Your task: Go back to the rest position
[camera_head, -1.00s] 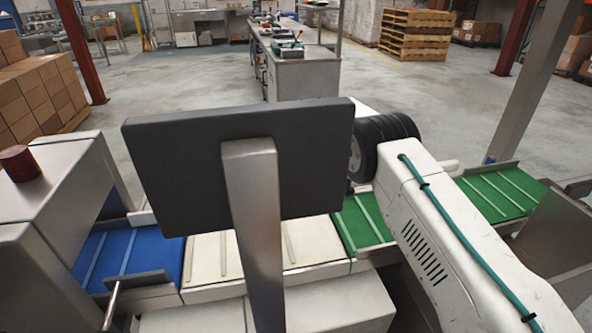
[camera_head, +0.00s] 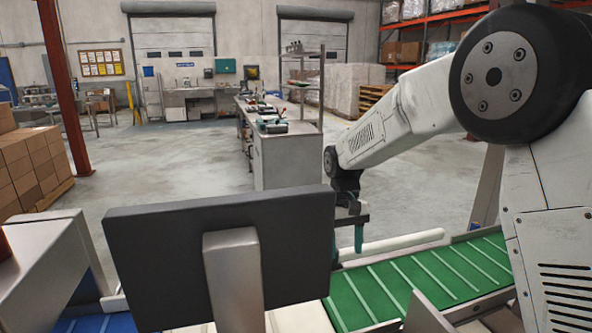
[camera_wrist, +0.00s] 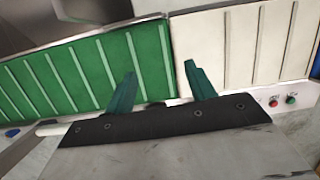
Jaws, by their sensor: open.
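My gripper (camera_wrist: 160,92) is open, with its two green fingers apart and nothing between them in the wrist view. In the head view my gripper (camera_head: 347,240) hangs from the white arm just behind the dark screen, near the left end of the green belt (camera_head: 425,270). In the wrist view it is over the junction of the green belt (camera_wrist: 70,72) and the cream belt (camera_wrist: 245,50). The screen hides part of the gripper in the head view.
The dark screen (camera_head: 215,255) on its metal post stands close in front. A blue belt (camera_head: 95,322) lies at the lower left. Stacked cartons (camera_head: 32,165) are at the left, and a workbench (camera_head: 275,145) stands farther back. The floor between is clear.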

